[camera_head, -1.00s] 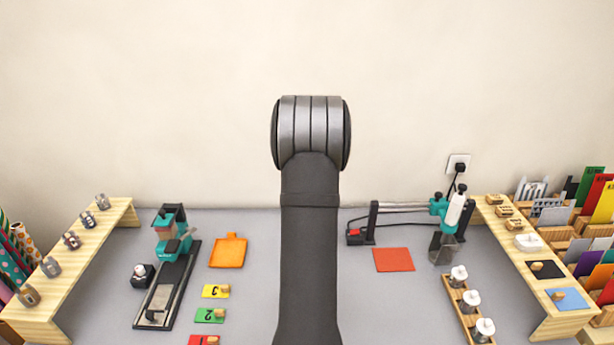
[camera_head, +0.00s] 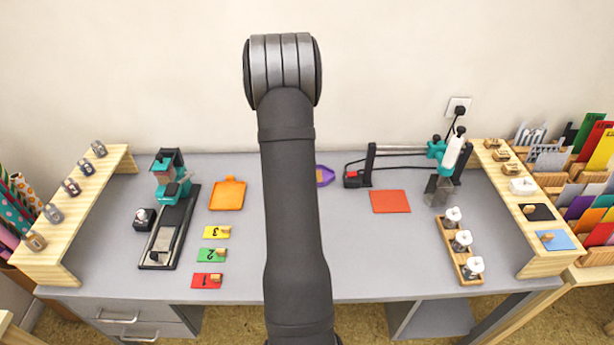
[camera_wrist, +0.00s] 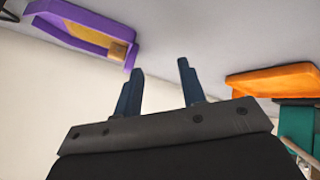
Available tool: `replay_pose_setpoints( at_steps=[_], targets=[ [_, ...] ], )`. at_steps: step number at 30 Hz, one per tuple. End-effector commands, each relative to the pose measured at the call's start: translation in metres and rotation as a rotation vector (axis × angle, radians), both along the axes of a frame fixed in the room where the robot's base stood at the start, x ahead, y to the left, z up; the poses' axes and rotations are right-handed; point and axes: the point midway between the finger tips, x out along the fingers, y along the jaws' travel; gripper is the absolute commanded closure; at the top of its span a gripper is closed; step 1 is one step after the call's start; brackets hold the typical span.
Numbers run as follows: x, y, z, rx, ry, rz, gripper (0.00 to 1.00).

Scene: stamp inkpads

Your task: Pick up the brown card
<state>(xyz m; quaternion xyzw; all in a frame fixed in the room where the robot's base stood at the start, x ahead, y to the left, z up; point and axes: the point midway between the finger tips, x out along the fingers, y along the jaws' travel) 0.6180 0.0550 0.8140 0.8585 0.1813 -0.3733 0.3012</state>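My gripper (camera_wrist: 161,66) shows in the wrist view with its two dark fingers apart and nothing between them. It is hidden behind my arm in the head view. A purple tray (camera_wrist: 75,25) lies beyond the fingers at upper left, with a brown-tan piece (camera_wrist: 119,49) at its near end. I cannot tell whether this piece is the brown card. The purple tray (camera_head: 326,176) is partly hidden by my arm in the head view. I cannot make out a clear brown card there.
An orange tray (camera_head: 227,194) and several numbered cards lie left of my arm. A red-orange square (camera_head: 390,201) lies to the right, near a wooden holder (camera_head: 458,247) of white-topped stamps. Wooden shelves stand at both desk sides. A rack of colored cards (camera_head: 585,207) is far right.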

Motion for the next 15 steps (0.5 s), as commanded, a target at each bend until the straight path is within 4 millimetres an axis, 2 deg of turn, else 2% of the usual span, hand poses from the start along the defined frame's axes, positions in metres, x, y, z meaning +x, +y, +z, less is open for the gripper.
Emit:
replay_pose_setpoints(
  at_steps=[1, 6, 11, 15],
  targets=[
    [0.013, 0.005, 0.003, -0.049, 0.028, 0.046, 0.63],
    [0.043, 0.014, 0.012, -0.22, 0.151, 0.191, 0.63],
    [0.064, 0.017, 0.03, -0.38, 0.282, 0.321, 0.63],
    [0.077, 0.017, 0.053, -0.509, 0.412, 0.428, 0.63]
  ],
)
